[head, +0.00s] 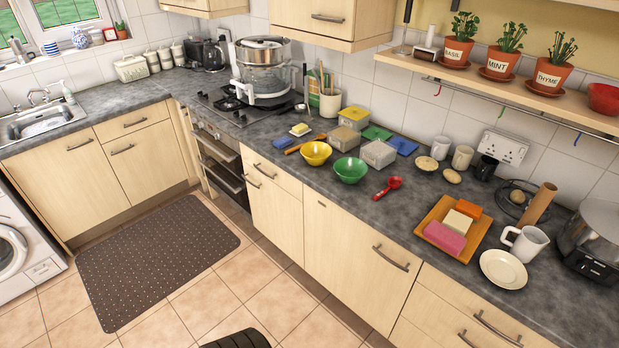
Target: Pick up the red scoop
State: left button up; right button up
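The red scoop (388,187) lies on the dark grey worktop (330,208) in the head view, close to the front edge. Its round end points up and right, and its handle points down and left. It lies just right of a green bowl (350,170), with a small gap between them. Nothing covers it. Neither of my grippers shows in this view.
A yellow bowl (316,153) stands left of the green one. Lidded tubs (378,154) stand behind. To the right are a wooden tray (428,229) with coloured blocks, a plate (503,269) and a white mug (527,243). Bare worktop lies between the scoop and the tray.

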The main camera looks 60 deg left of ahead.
aim_at(393, 183)
jog(key=u, duration=0.75)
jog(key=i, duration=0.4)
